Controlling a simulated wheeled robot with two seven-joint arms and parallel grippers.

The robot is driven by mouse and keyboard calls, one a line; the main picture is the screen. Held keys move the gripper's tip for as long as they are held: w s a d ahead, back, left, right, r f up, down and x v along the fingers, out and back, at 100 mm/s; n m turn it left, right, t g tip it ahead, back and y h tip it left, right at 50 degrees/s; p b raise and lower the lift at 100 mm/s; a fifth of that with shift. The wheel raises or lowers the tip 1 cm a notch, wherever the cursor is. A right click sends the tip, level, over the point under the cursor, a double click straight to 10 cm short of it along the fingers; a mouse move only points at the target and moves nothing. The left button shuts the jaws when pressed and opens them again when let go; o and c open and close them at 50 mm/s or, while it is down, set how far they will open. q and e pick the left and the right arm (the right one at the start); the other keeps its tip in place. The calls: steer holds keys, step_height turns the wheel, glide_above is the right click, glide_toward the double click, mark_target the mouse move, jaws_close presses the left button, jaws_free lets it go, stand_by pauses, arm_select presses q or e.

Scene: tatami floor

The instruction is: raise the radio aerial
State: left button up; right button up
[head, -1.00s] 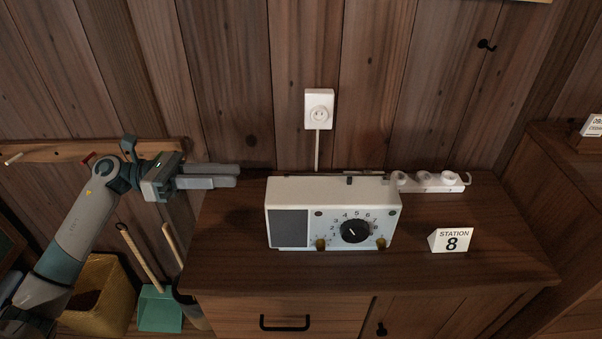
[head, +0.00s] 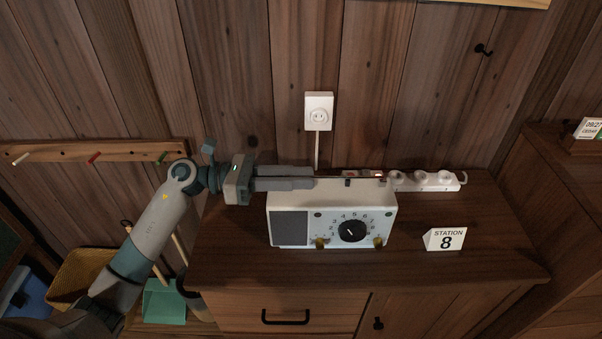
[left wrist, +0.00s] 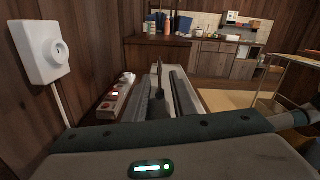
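The white radio (head: 332,212) stands upright on the wooden cabinet, its dial facing me. Its thin aerial (head: 365,178) lies folded flat along the top rear edge, with a small dark piece near its middle. My left gripper (head: 314,178) reaches in from the left, level over the radio's top left part, fingers pointing right along the aerial's line. Its fingers look apart, with a gap between them. The left wrist view shows the radio's pale top (left wrist: 185,95) ahead, beside the fingers. The fingers hide part of the aerial, and contact cannot be told. My right gripper is not in view.
A white power strip (head: 425,181) lies behind and right of the radio. A wall socket (head: 318,112) with a cord is above the radio. A "STATION 8" card (head: 444,239) stands on the cabinet (head: 470,275), whose front right top is clear.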

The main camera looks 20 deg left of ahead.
arm_select(q)
steer(key=shift+w+d, duration=0.1)
steer(key=shift+d, duration=0.2)
jaws_close()
stand_by(1.4)
